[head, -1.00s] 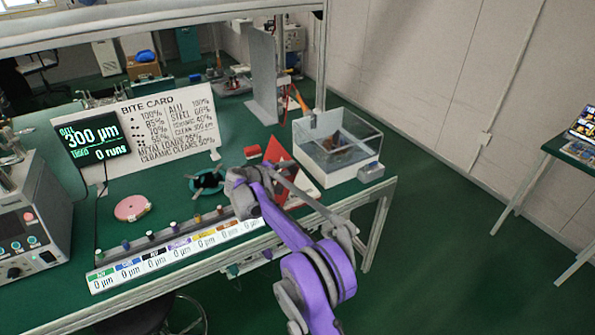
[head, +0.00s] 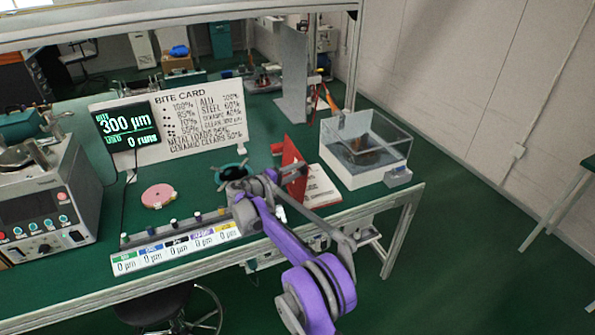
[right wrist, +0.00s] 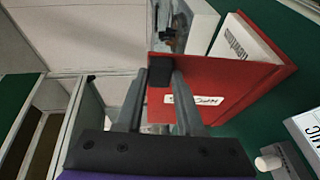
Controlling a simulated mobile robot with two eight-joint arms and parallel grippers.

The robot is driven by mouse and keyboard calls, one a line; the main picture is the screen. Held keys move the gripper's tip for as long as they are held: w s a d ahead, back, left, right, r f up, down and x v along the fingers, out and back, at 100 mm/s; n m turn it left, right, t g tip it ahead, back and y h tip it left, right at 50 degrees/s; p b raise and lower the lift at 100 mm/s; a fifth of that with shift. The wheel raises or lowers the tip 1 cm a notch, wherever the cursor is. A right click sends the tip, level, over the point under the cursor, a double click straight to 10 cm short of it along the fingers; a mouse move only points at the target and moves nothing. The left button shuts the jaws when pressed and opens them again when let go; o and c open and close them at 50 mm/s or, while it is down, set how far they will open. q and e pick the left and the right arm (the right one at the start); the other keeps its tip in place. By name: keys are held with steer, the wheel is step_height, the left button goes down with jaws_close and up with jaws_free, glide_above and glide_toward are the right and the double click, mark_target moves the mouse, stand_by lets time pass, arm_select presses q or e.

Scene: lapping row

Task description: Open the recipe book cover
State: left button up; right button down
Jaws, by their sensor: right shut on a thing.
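The recipe book lies near the right end of the bench. Its red cover (head: 291,157) stands raised at a steep angle, with a white page (head: 321,187) visible to its right. My right gripper (head: 303,170) is at the cover's edge. In the right wrist view my right gripper (right wrist: 160,73) is shut on the edge of the red cover (right wrist: 235,82), which has a white label. A white printed page (right wrist: 246,42) shows beyond the cover. My left gripper is not in view.
A clear-walled tank (head: 367,150) stands close to the right of the book. A teal ring-shaped holder (head: 229,174) and a pink disc (head: 158,196) lie to the left. A row of small knobs and a label strip (head: 175,246) run along the front edge.

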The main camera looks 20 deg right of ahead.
steer(key=shift+a+f, duration=0.15)
steer(key=shift+f, duration=0.1)
steer(key=c, duration=0.5)
jaws_free()
steer(key=shift+w, duration=0.1)
steer(key=b+v, duration=0.1)
steer(key=v, duration=0.9)
steer(key=shift+a+r, duration=0.15)
steer(key=shift+a, duration=0.2)
